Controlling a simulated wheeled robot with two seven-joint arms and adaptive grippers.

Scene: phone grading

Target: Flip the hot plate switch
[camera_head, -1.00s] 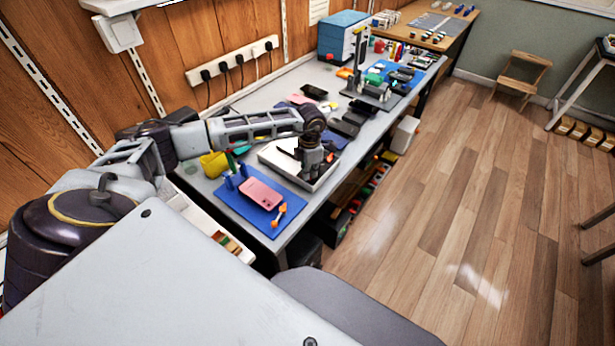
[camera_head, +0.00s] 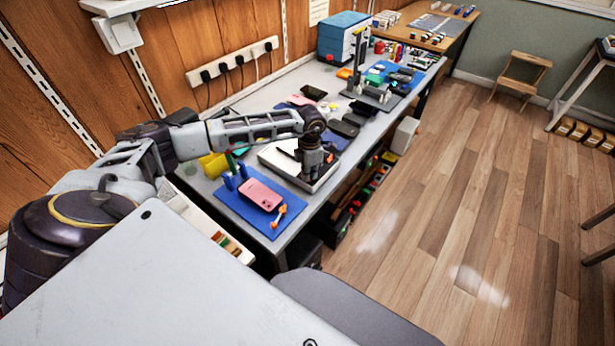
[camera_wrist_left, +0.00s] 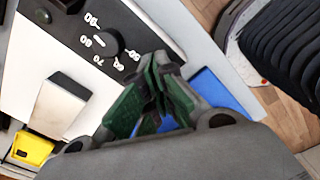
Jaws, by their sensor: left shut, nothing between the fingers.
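The hot plate (camera_head: 272,157) is a pale, low box on the workbench, partly hidden by my left arm. My left gripper (camera_head: 311,180) points down over its right-hand part. In the left wrist view, the black control panel (camera_wrist_left: 140,30) shows a round black dial (camera_wrist_left: 108,43) with white numbers and a small greenish dot (camera_wrist_left: 43,15). A black rectangular part (camera_wrist_left: 66,4) at the top edge may be the switch; it is cut off. My gripper (camera_wrist_left: 163,75) is shut and empty, with its green-padded fingers close below the dial. Contact cannot be told. My right gripper is not in view.
A pink phone (camera_head: 262,194) lies on a blue mat (camera_head: 232,204) near the front, with an orange-tipped item (camera_head: 280,216) beside it. A yellow cup (camera_head: 213,164) stands to the left. Phones and tools crowd the bench behind. The floor (camera_head: 450,200) to the right is open.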

